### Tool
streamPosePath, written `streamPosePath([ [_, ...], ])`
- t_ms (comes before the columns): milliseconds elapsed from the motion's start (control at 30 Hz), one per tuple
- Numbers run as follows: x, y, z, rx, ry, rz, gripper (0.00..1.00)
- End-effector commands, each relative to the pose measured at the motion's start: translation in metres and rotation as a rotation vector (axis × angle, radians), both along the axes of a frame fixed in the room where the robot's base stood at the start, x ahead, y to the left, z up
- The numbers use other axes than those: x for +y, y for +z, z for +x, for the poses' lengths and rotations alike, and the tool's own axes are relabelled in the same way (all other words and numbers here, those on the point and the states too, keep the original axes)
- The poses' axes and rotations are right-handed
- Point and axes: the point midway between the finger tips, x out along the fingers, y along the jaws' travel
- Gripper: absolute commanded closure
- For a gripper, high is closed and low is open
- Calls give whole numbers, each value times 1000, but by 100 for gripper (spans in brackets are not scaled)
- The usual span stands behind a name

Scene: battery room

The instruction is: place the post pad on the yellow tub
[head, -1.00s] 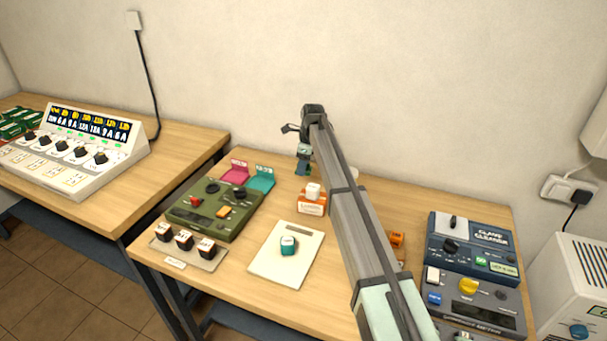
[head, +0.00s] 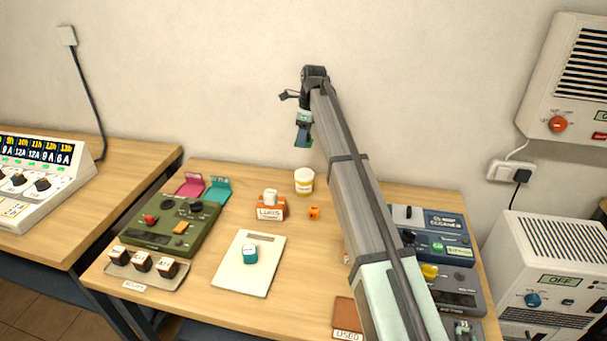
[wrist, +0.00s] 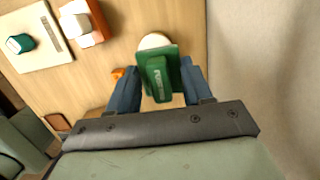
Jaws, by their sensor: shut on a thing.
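My gripper (head: 303,138) is shut on a green block-like thing with a plate and white lettering, which I take as the post pad (wrist: 158,80); it sits between the blue fingers in the wrist view. In the head view the pad is hardly visible at the fingertips. The yellow tub (head: 304,186), a round white-topped pot with a yellow band, stands at the back of the table, below my gripper in the picture. In the wrist view the tub's pale top (wrist: 154,40) shows just past the pad, partly hidden by it. Pad and tub look apart.
An orange box (head: 271,212) with a white piece on top and a small orange block (head: 314,213) stand near the tub. A white board (head: 236,284) holds a teal piece (head: 250,253). A green instrument (head: 150,240) is left; blue-grey meters stand right. The wall is close behind.

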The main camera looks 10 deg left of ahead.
Motion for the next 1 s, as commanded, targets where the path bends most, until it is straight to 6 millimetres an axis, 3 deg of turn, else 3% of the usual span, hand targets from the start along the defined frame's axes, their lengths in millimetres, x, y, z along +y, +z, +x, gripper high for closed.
streamPosePath([
  [33,-2,-3,-9,1,3,0,79],
  [200,-5,-11,-16,1,8,0,79],
  [500,-5,-55,-16,3,9,-1,79],
  [1000,-5,-103,-15,1,9,-1,79],
])
